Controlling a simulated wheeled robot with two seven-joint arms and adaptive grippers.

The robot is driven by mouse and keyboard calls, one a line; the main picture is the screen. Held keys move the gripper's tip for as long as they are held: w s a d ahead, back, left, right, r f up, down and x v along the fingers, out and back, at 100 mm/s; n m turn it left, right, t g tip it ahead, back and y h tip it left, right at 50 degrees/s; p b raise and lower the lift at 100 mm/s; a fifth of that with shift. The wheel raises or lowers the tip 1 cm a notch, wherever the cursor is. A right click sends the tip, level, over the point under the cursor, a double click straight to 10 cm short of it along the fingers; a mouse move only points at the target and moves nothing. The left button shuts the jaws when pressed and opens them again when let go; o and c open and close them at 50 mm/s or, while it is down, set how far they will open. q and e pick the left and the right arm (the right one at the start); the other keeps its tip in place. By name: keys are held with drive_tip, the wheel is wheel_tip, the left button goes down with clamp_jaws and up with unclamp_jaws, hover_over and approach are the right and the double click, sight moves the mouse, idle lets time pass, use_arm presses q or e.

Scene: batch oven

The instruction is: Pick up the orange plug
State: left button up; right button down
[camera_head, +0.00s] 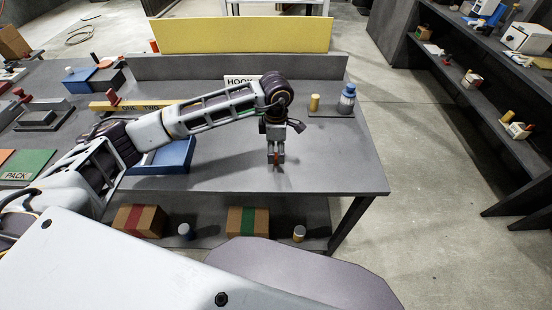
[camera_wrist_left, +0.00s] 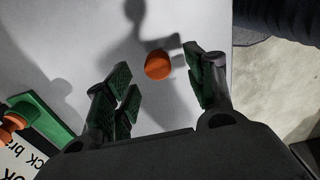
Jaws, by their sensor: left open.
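The orange plug (camera_wrist_left: 158,65) is a small round-topped piece on the grey table, seen from above in the left wrist view. My left gripper (camera_wrist_left: 164,84) is open, with its green-padded fingers on either side of the view of the plug. The plug shows in the gap between them, toward the fingertips, and no finger visibly touches it. In the head view my left gripper (camera_head: 276,157) points down over the right part of the table, and a bit of orange shows at its fingertips. My right gripper is not in view.
A blue tray (camera_head: 176,158) is partly under my arm. In the wrist view a green-edged block (camera_wrist_left: 48,120) and another orange piece (camera_wrist_left: 12,122) are at left.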

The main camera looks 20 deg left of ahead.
sight(276, 156)
use_arm(q)
drive_tip(key=shift+f+p, duration=0.4)
drive_tip(key=shift+f, duration=0.4)
drive_tip(key=shift+w+f+p, duration=0.15)
drive_tip(key=shift+f+p, duration=0.25)
drive_tip(key=shift+f, duration=1.35)
drive_tip(key=c, duration=0.9)
